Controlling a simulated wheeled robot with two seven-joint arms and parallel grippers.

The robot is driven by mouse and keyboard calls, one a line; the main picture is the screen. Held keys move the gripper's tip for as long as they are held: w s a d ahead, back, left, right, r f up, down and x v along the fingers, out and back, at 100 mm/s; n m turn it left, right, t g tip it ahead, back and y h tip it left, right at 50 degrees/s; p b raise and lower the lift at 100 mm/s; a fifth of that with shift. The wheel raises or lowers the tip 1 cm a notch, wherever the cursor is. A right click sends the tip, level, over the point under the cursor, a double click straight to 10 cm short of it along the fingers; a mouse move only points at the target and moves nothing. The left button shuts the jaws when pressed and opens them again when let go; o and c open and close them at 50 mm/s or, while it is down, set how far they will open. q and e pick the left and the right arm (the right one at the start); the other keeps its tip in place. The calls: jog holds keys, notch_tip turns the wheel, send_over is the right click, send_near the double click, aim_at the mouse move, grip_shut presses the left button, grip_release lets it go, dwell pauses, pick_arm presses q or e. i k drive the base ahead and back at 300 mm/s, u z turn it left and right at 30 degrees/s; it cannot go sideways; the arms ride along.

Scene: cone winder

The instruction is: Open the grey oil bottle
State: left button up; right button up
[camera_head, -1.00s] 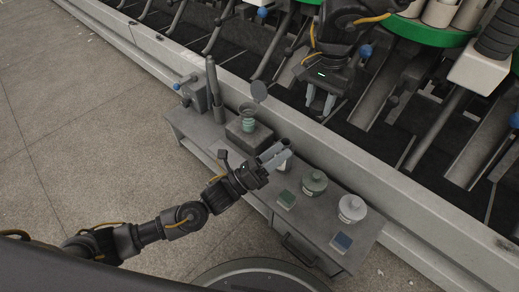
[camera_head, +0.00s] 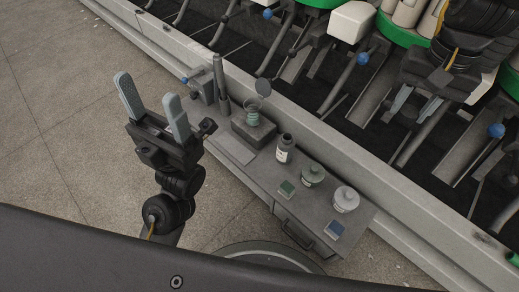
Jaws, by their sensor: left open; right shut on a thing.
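The small grey bottle (camera_head: 285,149) stands upright on the grey bench (camera_head: 262,172). It has a white label and a dark top; whether a cap sits on it is too small to tell. My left gripper (camera_head: 152,106) is open and empty, left of the bench and well apart from the bottle, fingers pointing up in the picture. My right gripper (camera_head: 410,108) is up at the right over the machine, away from the bottle. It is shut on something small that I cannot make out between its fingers.
A green-grey jar (camera_head: 313,174) and a white jar (camera_head: 345,199) stand right of the bottle. A green box (camera_head: 287,188) and a blue box (camera_head: 334,231) lie in front. A block with a coil (camera_head: 253,128) stands left. The winding machine runs behind the bench.

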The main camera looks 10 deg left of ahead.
aim_at(287, 142)
jog(key=k, duration=1.2)
jog(key=u, duration=1.05)
jog(key=i, duration=1.45)
jog(key=z, duration=0.35)
